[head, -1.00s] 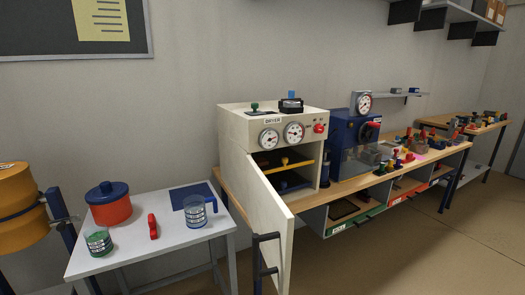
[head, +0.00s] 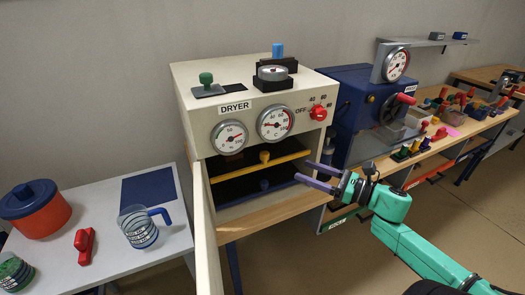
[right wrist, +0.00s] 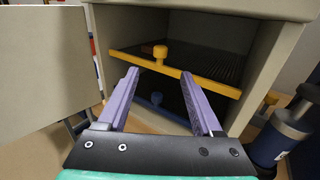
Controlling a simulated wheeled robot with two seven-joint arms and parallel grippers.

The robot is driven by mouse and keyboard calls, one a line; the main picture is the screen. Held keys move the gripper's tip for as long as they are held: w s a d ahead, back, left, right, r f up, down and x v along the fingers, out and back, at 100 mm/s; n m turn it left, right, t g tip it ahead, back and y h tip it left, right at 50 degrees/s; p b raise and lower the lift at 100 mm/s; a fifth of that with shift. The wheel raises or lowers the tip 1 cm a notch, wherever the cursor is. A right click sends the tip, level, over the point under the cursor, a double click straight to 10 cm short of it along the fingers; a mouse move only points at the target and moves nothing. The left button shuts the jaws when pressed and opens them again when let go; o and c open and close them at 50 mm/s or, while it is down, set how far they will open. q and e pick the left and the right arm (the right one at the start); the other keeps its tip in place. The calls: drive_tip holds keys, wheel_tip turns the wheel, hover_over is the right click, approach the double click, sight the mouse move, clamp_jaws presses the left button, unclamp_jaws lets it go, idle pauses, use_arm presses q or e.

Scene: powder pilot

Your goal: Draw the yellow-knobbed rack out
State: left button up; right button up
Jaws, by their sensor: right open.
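The cream dryer (head: 240,100) stands with its door (head: 202,235) open to the left. Inside it, the upper rack has a yellow front bar (head: 240,169) and a yellow knob (head: 264,156). A lower rack has a blue knob (head: 264,185). In the right wrist view the yellow knob (right wrist: 160,52) shows ahead of the fingers, left of the middle between them. My right gripper (head: 307,174) is open and empty, just outside the dryer's opening, right of the yellow knob and apart from it. It also shows in the right wrist view (right wrist: 158,76). My left gripper is out of view.
A white table (head: 105,235) on the left holds a red pot with a blue lid (head: 35,207) and a jug (head: 138,228). A blue machine (head: 355,110) stands right of the dryer. A blue cylinder (right wrist: 280,137) stands close right of my gripper.

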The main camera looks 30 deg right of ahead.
sight(264, 153)
drive_tip(key=p+x, duration=0.1)
drive_tip(key=x, duration=1.2)
drive_tip(key=shift+w+r+p, duration=0.1)
drive_tip(key=shift+w+p, duration=0.25)
drive_tip(key=shift+w+a, duration=0.35)
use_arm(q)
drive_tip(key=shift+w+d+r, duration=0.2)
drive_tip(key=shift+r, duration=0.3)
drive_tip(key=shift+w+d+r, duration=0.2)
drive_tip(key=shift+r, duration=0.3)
use_arm(e)
clamp_jaws()
